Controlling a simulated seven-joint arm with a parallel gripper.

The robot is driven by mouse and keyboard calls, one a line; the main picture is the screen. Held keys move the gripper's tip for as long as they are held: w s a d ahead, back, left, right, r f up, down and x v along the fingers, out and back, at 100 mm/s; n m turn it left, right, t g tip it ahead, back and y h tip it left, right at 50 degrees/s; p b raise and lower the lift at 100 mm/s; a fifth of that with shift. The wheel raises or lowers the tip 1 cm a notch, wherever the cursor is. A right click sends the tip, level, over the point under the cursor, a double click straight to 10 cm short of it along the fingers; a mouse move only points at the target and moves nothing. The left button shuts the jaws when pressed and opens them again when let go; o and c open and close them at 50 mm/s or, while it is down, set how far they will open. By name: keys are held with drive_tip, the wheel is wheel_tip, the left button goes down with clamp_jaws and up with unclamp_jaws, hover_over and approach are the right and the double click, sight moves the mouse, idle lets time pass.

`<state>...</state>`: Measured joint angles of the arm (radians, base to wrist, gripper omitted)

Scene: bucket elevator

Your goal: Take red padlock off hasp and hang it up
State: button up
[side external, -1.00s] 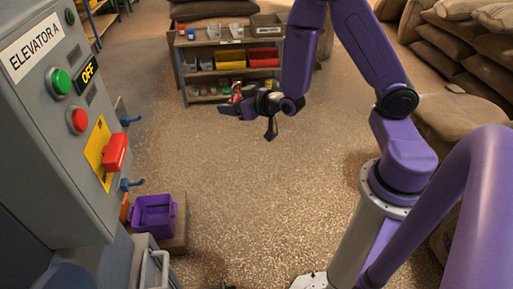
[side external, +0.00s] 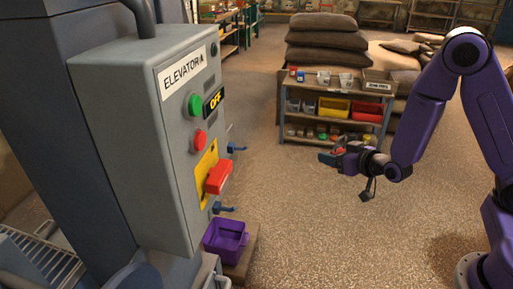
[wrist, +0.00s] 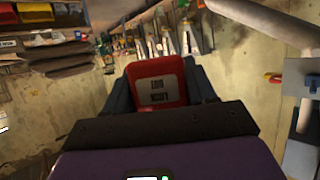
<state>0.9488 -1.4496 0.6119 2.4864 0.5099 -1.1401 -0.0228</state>
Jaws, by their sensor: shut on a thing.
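The red padlock (wrist: 157,82), with a grey label on its body, is between the fingers of my gripper (wrist: 160,95) in the wrist view. My gripper is shut on it. In the side view my gripper (side external: 328,158) is held in the air, right of the elevator cabinet and in front of the shelf, with a little red (side external: 340,147) showing at it. The padlock's shackle is hidden. The cabinet carries a red handle (side external: 218,177) on a yellow plate (side external: 205,168). Blue hooks stick out above (side external: 236,149) and below (side external: 223,208) it. I cannot make out a hasp.
The grey cabinet (side external: 135,125) has green and red buttons and an OFF sign. A purple bin (side external: 226,240) stands below the lower hook. A shelf (side external: 333,100) with bins and stacked sacks (side external: 325,45) is behind. The floor between cabinet and arm is clear.

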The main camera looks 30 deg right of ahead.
drive_tip(key=w+a+n+g+y, duration=0.1)
drive_tip(key=w+a+n+y, duration=0.1)
drive_tip(key=a, duration=0.5)
drive_tip(key=w+a+r+n+g+y, duration=0.1)
drive_tip(key=a+n+y, duration=0.3)
drive_tip(key=a, duration=0.4)
drive_tip(key=w+a+r+n+g+y, duration=0.1)
drive_tip(key=w+a+n+g+y, duration=0.1)
drive_tip(key=a, duration=0.6)
drive_tip(key=shift+w+n+y, duration=0.5)
drive_tip(key=shift+w+y, duration=0.25)
drive_tip(key=shift+y, duration=0.05)
drive_tip(key=shift+w+a+r, duration=0.1)
drive_tip(key=shift+w+a, duration=0.1)
drive_tip(key=shift+a, duration=0.05)
drive_tip(key=shift+w+a+r, duration=0.15)
drive_tip(key=shift+w+a, duration=0.75)
drive_tip(key=shift+a, duration=0.05)
drive_tip(key=shift+a, duration=0.1)
